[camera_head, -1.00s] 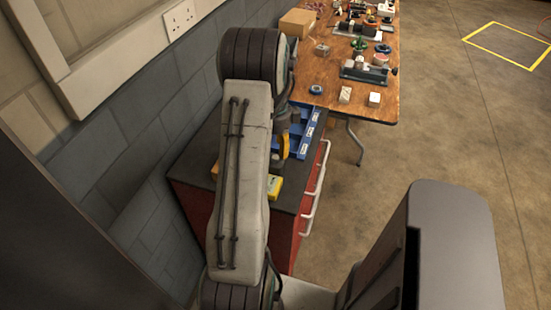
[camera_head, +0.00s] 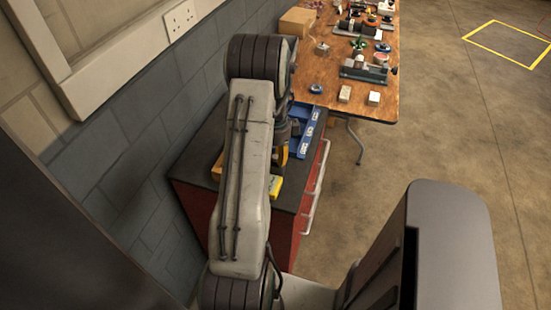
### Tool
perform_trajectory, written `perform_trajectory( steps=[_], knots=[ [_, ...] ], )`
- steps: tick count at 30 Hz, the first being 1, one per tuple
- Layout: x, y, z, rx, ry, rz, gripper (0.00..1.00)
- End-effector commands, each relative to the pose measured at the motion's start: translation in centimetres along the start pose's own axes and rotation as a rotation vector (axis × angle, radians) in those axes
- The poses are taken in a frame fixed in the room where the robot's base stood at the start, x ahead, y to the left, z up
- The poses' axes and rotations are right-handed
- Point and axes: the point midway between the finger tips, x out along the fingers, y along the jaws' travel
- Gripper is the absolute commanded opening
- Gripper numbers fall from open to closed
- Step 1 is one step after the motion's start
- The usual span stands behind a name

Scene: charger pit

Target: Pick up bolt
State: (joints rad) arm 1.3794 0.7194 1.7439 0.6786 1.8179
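I cannot make out a bolt in this view. My arm reaches up the middle of the picture over a dark-topped red tool cabinet (camera_head: 196,203), and its pale link covers much of the cabinet top. My gripper's fingers are hidden behind the arm, so I cannot see what they touch or hold. A blue bin tray (camera_head: 305,137) lies on the far right part of the cabinet top.
A wooden table (camera_head: 334,95) with several small parts and fixtures stands beyond the cabinet. A cardboard box (camera_head: 297,21) sits at its left. A grey block wall (camera_head: 130,140) runs along the left. The floor (camera_head: 455,120) at the right is open.

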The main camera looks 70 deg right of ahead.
Motion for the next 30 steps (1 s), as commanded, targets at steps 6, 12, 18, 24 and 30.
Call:
perform_trajectory(
  steps=[6,12,18,24,30],
  knots=[
    [0.0,0.0,0.0,0.000,0.000,-0.001,0.07],
    [0.0,0.0,0.0,0.000,0.000,0.000,0.00],
    [0.0,0.0,0.0,0.000,0.000,0.000,0.00],
    [-0.5,-0.1,0.0,0.000,-0.001,-0.002,0.00],
    [-2.2,-0.1,0.0,0.000,-0.001,-0.004,0.00]
  ],
)
